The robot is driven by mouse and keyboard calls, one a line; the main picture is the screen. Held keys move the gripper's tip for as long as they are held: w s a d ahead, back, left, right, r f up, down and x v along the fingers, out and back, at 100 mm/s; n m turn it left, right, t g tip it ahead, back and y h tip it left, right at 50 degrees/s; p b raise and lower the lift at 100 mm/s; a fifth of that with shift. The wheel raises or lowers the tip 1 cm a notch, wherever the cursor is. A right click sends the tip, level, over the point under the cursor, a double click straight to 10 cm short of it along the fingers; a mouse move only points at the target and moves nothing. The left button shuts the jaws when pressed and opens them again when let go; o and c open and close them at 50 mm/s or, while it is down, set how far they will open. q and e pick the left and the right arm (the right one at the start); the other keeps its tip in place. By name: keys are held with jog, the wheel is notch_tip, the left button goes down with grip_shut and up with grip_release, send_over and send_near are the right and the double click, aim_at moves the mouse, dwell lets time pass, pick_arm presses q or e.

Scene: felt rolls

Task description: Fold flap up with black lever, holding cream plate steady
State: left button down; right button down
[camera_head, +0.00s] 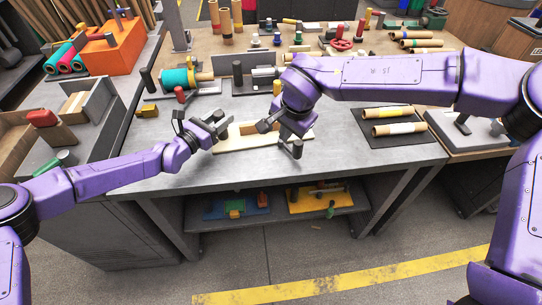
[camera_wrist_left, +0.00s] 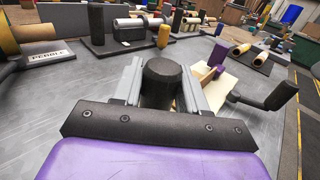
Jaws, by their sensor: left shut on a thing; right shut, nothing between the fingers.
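The cream plate (camera_head: 262,144) lies on the grey bench top, with a brown upright part (camera_head: 236,131) on it; its edge also shows in the left wrist view (camera_wrist_left: 236,80). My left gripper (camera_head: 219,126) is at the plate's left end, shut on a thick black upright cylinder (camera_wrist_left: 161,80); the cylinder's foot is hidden. A black lever with a round grip (camera_wrist_left: 281,95) sticks out from the plate's near side, and the grip also shows in the head view (camera_head: 297,149). My right gripper (camera_head: 268,124) is shut and empty over the plate, partly hidden by its own wrist.
A dark mat with cardboard rolls (camera_head: 398,128) lies to the right. Behind stand a teal spool (camera_head: 188,78) and grey fixtures (camera_head: 262,78). A yellow block (camera_head: 148,111) and open bins are at the left. The bench's front strip is clear.

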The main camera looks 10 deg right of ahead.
pick_arm(q)
jog(key=shift+f, duration=0.15)
grip_release()
dwell(0.4)
jog(key=shift+r, duration=0.25)
jog(key=shift+r+p, duration=0.75)
jog(key=shift+r, duration=0.55)
